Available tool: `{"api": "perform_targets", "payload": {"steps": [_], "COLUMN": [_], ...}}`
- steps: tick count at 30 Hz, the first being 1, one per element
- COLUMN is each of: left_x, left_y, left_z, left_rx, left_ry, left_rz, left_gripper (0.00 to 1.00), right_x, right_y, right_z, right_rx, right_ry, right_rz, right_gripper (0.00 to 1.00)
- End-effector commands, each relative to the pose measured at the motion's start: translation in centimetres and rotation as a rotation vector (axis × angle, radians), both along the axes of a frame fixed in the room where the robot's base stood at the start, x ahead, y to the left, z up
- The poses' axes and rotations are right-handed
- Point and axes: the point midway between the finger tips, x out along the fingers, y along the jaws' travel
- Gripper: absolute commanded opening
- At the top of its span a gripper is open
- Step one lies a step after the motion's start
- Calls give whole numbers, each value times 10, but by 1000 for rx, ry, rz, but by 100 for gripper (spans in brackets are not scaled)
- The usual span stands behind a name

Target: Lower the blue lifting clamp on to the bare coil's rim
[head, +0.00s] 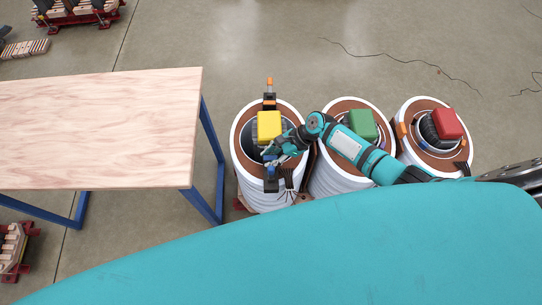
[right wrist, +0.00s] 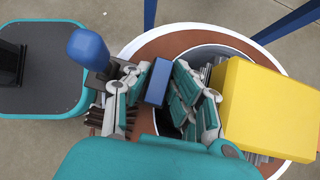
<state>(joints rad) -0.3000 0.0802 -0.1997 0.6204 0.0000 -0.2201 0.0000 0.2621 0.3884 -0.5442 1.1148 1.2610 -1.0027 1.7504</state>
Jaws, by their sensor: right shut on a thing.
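My right gripper (head: 272,155) is shut on the blue lifting clamp, over the front rim of the left coil (head: 241,145). The clamp's black body (head: 271,185) shows at that rim in the head view. In the right wrist view the blue clamp (right wrist: 158,82) sits between the fingers of the gripper (right wrist: 160,92), with its blue knob (right wrist: 88,48) toward the outside of the coil. I cannot tell whether the clamp touches the rim (right wrist: 150,48). An orange clamp (head: 269,97) stands on the far rim. My left gripper is not in view.
A yellow block (head: 269,125) rises from the left coil's middle, close to the gripper. The middle coil has a green block (head: 362,124), the right coil a red block (head: 447,123). A wooden table (head: 100,130) with blue legs stands at the left. Cables lie on the floor behind.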

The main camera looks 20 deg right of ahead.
Motion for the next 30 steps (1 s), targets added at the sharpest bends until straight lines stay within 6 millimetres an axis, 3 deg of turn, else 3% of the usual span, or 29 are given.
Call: {"api": "perform_targets", "payload": {"steps": [2,3,9,20,30], "left_x": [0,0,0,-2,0], "left_y": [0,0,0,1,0], "left_z": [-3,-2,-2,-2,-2], "left_rx": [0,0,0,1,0], "left_ry": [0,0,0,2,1], "left_rz": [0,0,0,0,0], "left_gripper": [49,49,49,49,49], "right_x": [1,1,1,-1,-7], "right_y": [1,0,0,-5,-46], "right_z": [-2,-2,-2,1,51], "right_rx": [3,2,2,-1,-2], "right_ry": [-1,-2,-1,0,-2], "right_rz": [-1,-1,-1,0,0], "right_gripper": [0,23,49,49,49]}}
